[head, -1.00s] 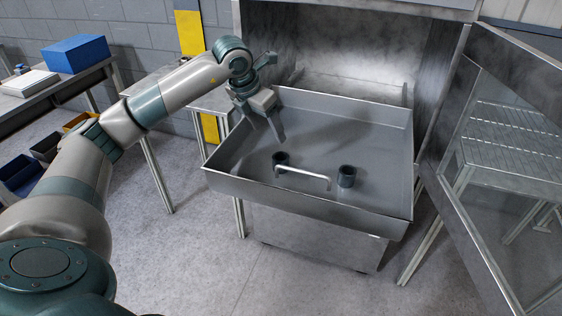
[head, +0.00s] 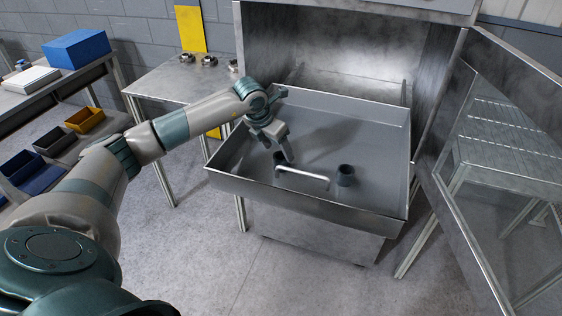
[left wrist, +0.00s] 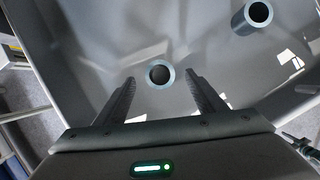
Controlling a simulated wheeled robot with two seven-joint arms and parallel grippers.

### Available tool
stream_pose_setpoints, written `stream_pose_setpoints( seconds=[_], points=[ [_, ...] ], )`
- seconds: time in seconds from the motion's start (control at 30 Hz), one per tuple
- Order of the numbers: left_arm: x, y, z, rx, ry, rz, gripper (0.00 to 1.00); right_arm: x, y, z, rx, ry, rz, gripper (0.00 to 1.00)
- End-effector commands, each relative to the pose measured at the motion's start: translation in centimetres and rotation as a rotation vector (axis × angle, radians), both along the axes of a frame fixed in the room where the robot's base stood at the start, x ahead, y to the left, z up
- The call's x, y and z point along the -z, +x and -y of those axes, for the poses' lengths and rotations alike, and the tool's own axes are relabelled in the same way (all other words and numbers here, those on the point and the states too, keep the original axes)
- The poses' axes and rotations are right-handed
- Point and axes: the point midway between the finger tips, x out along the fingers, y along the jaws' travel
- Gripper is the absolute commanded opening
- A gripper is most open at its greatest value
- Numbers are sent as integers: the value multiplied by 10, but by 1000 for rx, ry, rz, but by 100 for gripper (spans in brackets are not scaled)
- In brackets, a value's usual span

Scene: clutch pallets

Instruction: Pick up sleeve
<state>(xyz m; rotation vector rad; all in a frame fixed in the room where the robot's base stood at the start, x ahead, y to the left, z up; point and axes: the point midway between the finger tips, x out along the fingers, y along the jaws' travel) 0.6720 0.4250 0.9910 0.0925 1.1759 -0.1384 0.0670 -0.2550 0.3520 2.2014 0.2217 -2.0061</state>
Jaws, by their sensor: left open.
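Two dark cylindrical sleeves stand upright in the grey metal tray (head: 375,190). The right sleeve (head: 345,175) stands clear in the head view and also shows at the upper right of the left wrist view (left wrist: 258,13). The left sleeve (head: 279,158) is partly hidden by my left gripper in the head view. In the left wrist view this sleeve (left wrist: 159,75) shows its round open top just beyond and between the fingertips. My left gripper (head: 288,159) is open and empty, pointing down over the tray; its two fingers (left wrist: 160,78) are spread. My right gripper is not in view.
A bright bar handle (head: 302,173) spans the tray's front, close to the left gripper. A metal cabinet (head: 335,50) stands behind, with an open glazed door (head: 500,150) at right. A side table (head: 165,82) holds several small metal parts. A blue box (head: 76,49) sits far left.

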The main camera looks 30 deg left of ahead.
Motion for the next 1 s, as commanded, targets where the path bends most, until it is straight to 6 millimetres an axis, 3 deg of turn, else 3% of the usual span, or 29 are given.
stream_pose_setpoints(
  seconds=[0.27, 0.63, 1.0],
  points=[
    [10, 4, 1, -1, -1, -2, 64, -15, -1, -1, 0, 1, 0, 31],
    [46, 18, 3, -1, 0, -1, 64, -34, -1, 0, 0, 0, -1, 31],
    [48, 19, 2, 0, 0, 0, 64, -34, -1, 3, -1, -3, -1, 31]
  ],
)
